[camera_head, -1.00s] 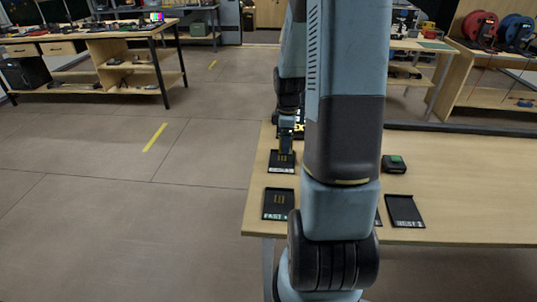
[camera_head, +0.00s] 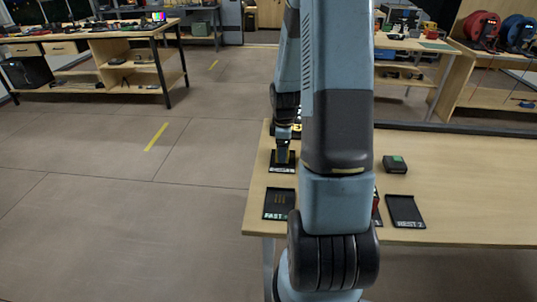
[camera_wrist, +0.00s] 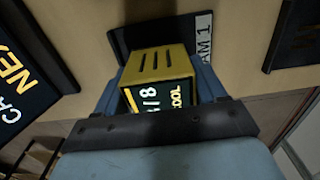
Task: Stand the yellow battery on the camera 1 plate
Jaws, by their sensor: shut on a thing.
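The yellow battery (camera_wrist: 160,62) is between the fingers of my gripper (camera_wrist: 158,92), which is shut on it. Its slotted yellow end and a dark face with a lit readout show in the wrist view. The camera 1 plate (camera_wrist: 122,38) is black, with a white "CAM 1" label, and lies directly beyond the battery. In the head view my gripper (camera_head: 283,146) points down over this plate (camera_head: 275,167) on the table. The battery is small and partly hidden there, and I cannot tell whether its base touches the plate.
The black "FAST" plate (camera_head: 278,204) is nearer on the table (camera_head: 460,190). A "REST 2" plate (camera_head: 405,211), a dark green-topped block (camera_head: 395,164) and a partly hidden red thing (camera_head: 376,206) are right of my arm. A lettered dark panel (camera_wrist: 30,75) stands close by.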

